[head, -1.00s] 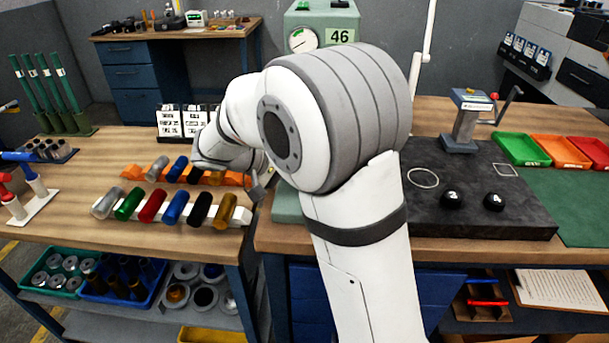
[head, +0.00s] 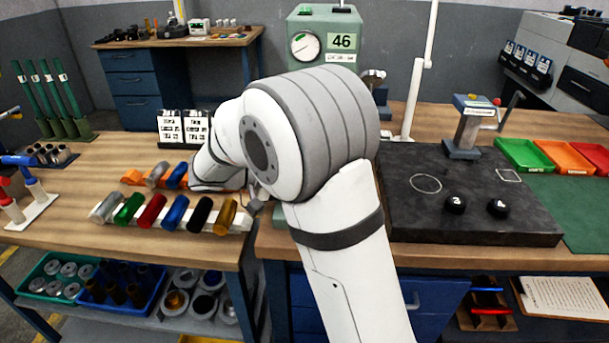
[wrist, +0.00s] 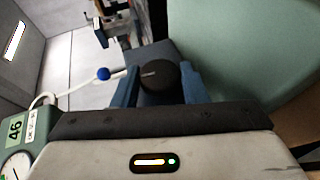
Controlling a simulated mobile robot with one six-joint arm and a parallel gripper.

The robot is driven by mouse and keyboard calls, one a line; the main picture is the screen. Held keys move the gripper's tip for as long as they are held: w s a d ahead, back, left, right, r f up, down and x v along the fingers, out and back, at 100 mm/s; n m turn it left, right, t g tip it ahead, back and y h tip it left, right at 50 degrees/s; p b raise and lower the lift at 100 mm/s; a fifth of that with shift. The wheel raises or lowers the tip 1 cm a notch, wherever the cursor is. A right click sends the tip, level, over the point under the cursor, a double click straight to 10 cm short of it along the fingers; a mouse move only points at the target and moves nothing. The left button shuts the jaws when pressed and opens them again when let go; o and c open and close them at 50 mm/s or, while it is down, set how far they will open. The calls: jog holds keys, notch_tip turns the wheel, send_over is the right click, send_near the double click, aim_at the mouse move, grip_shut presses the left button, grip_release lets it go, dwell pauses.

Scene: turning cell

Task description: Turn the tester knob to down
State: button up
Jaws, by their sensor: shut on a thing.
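The tester is a green box (head: 335,18) with a round white dial (head: 305,46) and a plate reading 46, behind my arm in the head view. Its plate (wrist: 15,131) also shows at the lower left of the wrist view. In the wrist view a round black knob (wrist: 166,84) with a short white mark sits between the two blue fingers of my gripper (wrist: 160,76). The fingers are shut on it from both sides. The mark runs nearly level in the tilted wrist picture. My arm hides the knob and gripper in the head view.
Left of my arm is a rack of coloured cylinders (head: 175,210). A white upright pole (head: 414,95) rises beside the tester. A blue ball (wrist: 103,74) shows near the fingers.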

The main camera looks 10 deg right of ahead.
jog(key=o, duration=0.9)
